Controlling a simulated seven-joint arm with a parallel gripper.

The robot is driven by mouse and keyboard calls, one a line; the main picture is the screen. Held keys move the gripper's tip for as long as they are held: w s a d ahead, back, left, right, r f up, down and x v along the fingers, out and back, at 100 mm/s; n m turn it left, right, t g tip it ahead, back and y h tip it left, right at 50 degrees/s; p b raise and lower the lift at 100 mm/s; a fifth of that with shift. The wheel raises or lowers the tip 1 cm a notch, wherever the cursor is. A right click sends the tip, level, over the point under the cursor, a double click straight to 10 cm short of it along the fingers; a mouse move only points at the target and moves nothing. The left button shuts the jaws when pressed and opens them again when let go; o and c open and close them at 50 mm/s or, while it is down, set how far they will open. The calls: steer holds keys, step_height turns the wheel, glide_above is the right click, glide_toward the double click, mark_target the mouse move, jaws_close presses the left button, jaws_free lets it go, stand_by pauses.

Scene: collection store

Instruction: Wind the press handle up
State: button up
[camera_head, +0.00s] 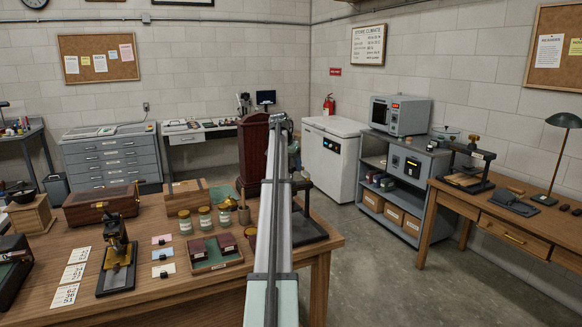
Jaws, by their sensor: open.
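A black press (472,182) stands on the wooden bench at the right.
The near wooden table (190,290) carries a brass stamping device (117,256), several jars (205,219), a wooden case (101,203) and a black stand (312,232) partly behind my arm. A grey shelf cart (404,176) adjoins the right bench (510,235). Open floor (370,270) lies between table and bench.

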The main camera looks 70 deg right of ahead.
steer(key=shift+d+f, duration=0.15)
steer(key=shift+f, duration=0.2)
steer(key=shift+c, duration=0.5)
steer(key=shift+s, duration=0.1)
steer(key=c, duration=1)
steer(key=shift+f, duration=0.1)
steer(key=shift+c, duration=0.3)
